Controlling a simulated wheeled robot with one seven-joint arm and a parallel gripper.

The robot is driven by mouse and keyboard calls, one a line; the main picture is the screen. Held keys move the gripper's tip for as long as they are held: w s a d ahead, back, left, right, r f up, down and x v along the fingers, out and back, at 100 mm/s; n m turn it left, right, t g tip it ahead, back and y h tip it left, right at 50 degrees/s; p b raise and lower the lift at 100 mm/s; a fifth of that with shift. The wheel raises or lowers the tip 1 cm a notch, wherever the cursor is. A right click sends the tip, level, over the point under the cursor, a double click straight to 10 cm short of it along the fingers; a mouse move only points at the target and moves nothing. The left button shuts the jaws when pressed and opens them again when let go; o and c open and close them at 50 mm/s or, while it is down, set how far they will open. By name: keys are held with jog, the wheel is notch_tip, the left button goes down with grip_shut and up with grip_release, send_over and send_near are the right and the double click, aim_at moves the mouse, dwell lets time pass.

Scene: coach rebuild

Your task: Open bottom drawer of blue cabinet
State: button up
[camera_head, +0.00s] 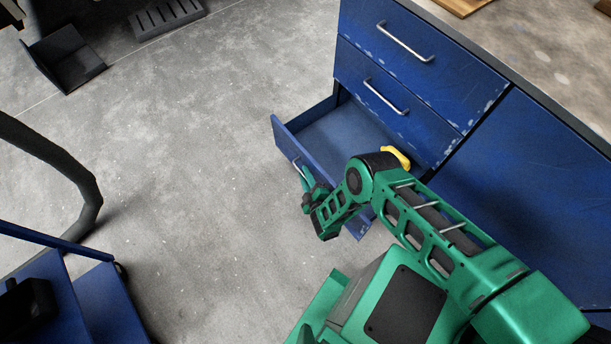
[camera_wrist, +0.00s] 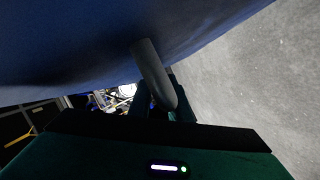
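The blue cabinet (camera_head: 540,165) stands at the right in the head view. Its top drawer (camera_head: 400,45) and the drawer below it (camera_head: 395,105) are shut. The bottom drawer (camera_head: 330,130) is pulled well out, and its floor shows. Its handle (camera_head: 298,170) is on the drawer's front face at the left; the handle's grey bar also shows in the wrist view (camera_wrist: 154,75). My gripper (camera_head: 307,182) is at this handle. In the wrist view the bar runs between my dark fingers (camera_wrist: 162,103), which appear closed on it. My arm hides part of the drawer.
A yellow item (camera_head: 397,156) shows beside my arm over the drawer; I cannot tell what it rests on. Grey floor (camera_head: 200,130) left of the drawer is clear. A dark open box (camera_head: 65,60) and a dark slatted item (camera_head: 167,17) lie at the upper left.

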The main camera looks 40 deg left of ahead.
jog(key=v, duration=1)
jog(key=shift+s+d, duration=0.25)
jog(key=shift+d, duration=0.05)
